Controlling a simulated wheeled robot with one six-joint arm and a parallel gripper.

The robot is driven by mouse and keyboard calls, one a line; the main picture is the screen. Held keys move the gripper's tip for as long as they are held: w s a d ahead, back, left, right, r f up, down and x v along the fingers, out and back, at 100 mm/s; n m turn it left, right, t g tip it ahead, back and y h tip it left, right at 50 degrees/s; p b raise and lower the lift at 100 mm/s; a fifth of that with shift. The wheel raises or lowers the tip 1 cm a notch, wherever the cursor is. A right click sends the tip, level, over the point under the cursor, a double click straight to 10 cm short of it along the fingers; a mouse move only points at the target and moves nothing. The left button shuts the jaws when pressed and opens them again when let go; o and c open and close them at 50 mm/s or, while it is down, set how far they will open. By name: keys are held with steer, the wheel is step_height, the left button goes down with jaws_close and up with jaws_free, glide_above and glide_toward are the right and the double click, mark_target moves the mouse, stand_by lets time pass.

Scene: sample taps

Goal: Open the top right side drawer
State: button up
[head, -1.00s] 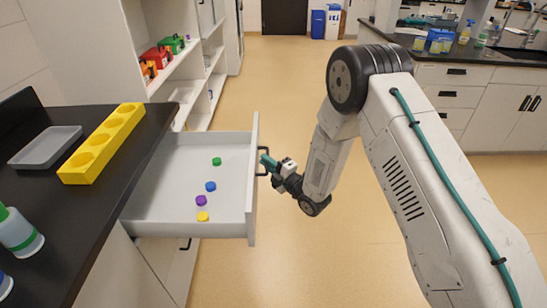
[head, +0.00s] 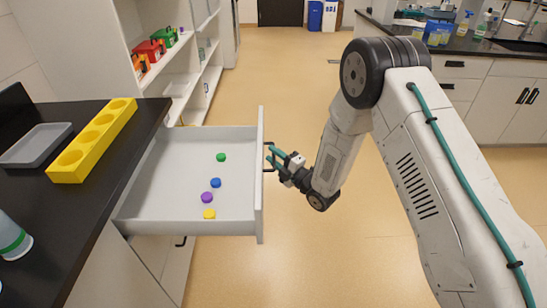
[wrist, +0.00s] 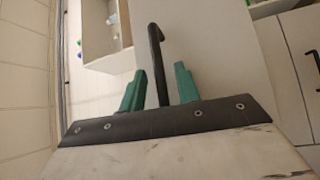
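The white drawer (head: 150,203) stands pulled out from under the black counter, its interior plainly visible. Its dark bar handle (head: 268,157) is on the front panel (head: 261,190); the handle (wrist: 156,50) also shows in the wrist view. My gripper (head: 272,156) is at the handle, on the outer side of the front. In the wrist view my gripper (wrist: 160,85) has its two green fingers spread, one on each side of the handle's line, with gaps to both. I cannot tell whether the handle reaches deep between them.
Several capped vials, including a green one (head: 221,157) and a yellow one (head: 209,214), are in the drawer. A yellow rack (head: 65,172) and a grey tray (head: 37,146) sit on the counter (head: 70,220). Open shelves stand behind. The floor (head: 280,90) beyond is clear.

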steer(key=shift+s, duration=0.1)
steer(key=v, duration=0.7)
steer(key=shift+s+d, duration=0.2)
steer(key=shift+d, duration=0.1)
